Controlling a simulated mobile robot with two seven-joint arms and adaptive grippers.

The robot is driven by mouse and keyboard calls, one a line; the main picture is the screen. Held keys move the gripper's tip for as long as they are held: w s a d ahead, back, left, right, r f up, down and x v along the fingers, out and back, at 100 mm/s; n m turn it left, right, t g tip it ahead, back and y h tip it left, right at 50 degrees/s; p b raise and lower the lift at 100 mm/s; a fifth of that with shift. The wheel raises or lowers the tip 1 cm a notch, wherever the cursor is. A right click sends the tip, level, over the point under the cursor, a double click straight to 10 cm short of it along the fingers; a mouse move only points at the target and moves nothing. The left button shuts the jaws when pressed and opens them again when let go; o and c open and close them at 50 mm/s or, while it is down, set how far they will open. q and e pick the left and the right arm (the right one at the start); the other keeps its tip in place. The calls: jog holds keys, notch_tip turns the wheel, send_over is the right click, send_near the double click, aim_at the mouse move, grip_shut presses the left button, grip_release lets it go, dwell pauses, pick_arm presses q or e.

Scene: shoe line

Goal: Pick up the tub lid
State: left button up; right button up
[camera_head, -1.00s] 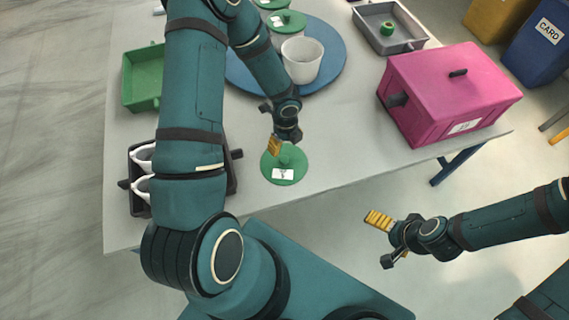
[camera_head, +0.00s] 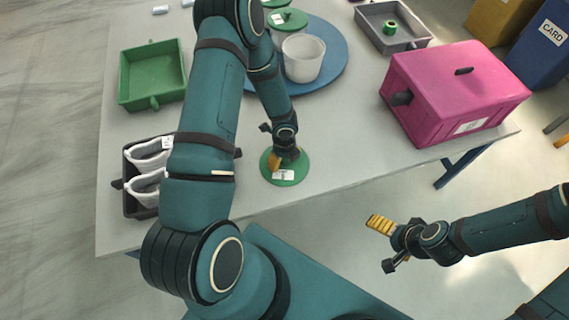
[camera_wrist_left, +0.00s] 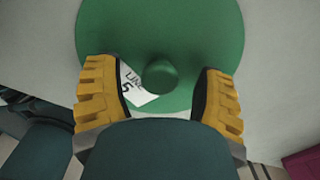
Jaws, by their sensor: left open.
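The tub lid, a round green disc with a knob and a white label, lies on the grey table near its front edge in the head view (camera_head: 298,176); it also shows in the left wrist view (camera_wrist_left: 160,30). My left gripper (camera_head: 279,162) is right above the lid. In the left wrist view its yellow fingers (camera_wrist_left: 160,95) stand open on either side of the knob, apart from it. My right gripper (camera_head: 384,244) is off the table's front edge with its fingers apart, empty.
A white tub (camera_head: 302,60) stands on a blue round board (camera_head: 338,72), with other green lids behind. A pink box (camera_head: 440,105) stands at right, a grey tray (camera_head: 412,38) behind it. A green tray (camera_head: 152,72) and a dark tray (camera_head: 136,205) with white shoes are at left.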

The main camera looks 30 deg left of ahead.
pick_arm(q)
grip_shut()
